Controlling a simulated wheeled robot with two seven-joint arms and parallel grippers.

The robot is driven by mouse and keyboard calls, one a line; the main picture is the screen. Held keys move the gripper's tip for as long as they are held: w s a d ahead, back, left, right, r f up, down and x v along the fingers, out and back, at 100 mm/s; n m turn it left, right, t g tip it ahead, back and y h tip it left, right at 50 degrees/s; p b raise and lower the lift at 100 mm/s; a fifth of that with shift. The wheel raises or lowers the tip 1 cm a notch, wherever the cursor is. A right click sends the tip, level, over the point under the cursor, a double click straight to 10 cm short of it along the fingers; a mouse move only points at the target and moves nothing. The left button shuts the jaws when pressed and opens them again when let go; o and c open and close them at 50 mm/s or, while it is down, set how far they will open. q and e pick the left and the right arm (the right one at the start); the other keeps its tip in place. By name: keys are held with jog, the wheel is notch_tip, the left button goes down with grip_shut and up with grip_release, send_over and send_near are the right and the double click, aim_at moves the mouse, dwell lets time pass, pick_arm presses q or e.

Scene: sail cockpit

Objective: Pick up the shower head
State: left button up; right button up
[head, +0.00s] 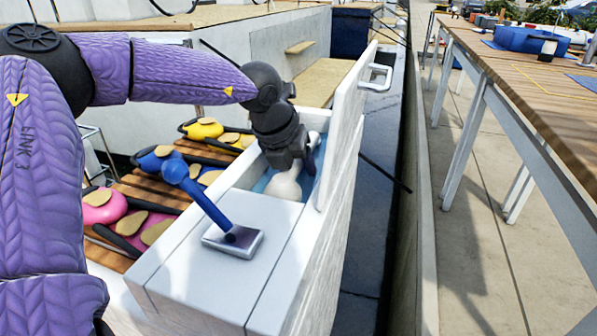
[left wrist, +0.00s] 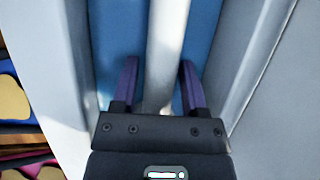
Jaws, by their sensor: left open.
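The white shower head (head: 285,186) lies inside a narrow blue-lined locker (head: 260,186) in the white cockpit side. Its rounded end shows below my left gripper (head: 297,163), which hides part of the rest. In the left wrist view, a pale shaft of the shower head (left wrist: 167,40) runs between the two purple fingers of my left gripper (left wrist: 158,75). The fingers are open, one on each side, with gaps between them and the shaft. My right gripper is not in view.
The locker's white lid (head: 347,112) stands raised along its right side. A blue lever (head: 205,203) rises from a plate on the box in front. Coloured bundles (head: 103,207) lie on slats at left. A wooden table (head: 530,75) stands at right.

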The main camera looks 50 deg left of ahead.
pick_arm(q)
jog(key=shift+r, duration=0.2)
jog(key=shift+c, duration=1)
grip_shut()
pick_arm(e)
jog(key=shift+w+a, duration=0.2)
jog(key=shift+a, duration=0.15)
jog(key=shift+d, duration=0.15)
